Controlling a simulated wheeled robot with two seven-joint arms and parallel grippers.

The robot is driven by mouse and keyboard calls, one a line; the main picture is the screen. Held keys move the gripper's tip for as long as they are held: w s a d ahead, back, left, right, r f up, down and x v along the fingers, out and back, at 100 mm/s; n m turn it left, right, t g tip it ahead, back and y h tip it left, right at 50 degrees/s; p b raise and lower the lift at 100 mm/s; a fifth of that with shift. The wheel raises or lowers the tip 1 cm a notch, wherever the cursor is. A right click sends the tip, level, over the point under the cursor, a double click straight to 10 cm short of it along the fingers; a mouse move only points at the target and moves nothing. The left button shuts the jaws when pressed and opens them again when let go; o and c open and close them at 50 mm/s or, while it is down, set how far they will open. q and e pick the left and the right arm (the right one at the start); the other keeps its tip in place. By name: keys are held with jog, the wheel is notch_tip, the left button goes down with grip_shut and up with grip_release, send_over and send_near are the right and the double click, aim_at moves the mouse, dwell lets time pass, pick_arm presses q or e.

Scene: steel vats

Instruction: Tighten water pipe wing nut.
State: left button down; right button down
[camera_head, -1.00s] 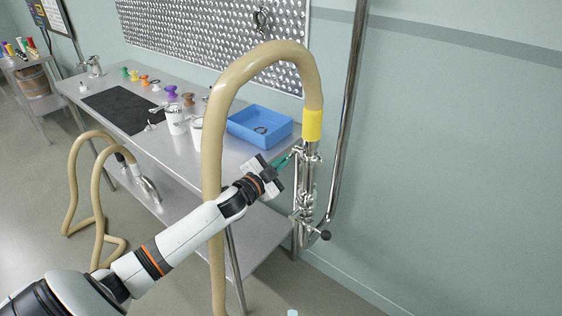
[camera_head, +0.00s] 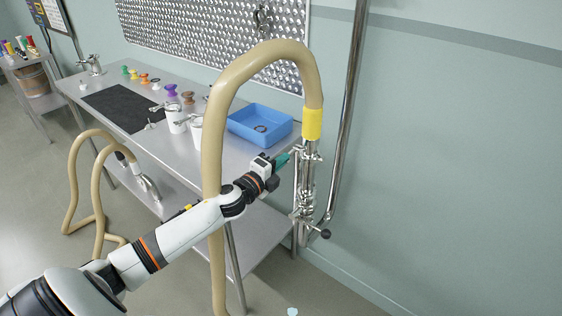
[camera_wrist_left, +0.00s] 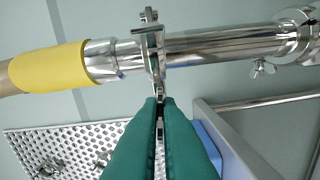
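The water pipe (camera_head: 308,180) stands upright by the wall, with a yellow-collared hose (camera_head: 313,124) on its top. A hinged steel clamp (camera_wrist_left: 150,50) sits around the joint just below the yellow collar. My left gripper (camera_head: 290,158) is at this clamp, left of the pipe in the head view. In the left wrist view its green fingers (camera_wrist_left: 160,112) are closed together on a thin metal piece, apparently the clamp's wing nut (camera_wrist_left: 159,128), mostly hidden between them. A second wing nut (camera_wrist_left: 262,68) shows on another clamp further along the pipe. My right gripper does not show.
A steel table (camera_head: 190,150) with a blue tray (camera_head: 258,134), white canisters (camera_head: 175,119) and a black mat (camera_head: 120,110) stands left of the pipe. A bare vertical pipe (camera_head: 350,110) runs behind. The floor at right is clear.

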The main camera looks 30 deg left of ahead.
pick_arm(q)
jog(key=shift+m+p, duration=4.8)
jog(key=shift+m, duration=13)
jog(key=shift+f, duration=0.1)
jog(key=c, duration=1.6)
grip_release()
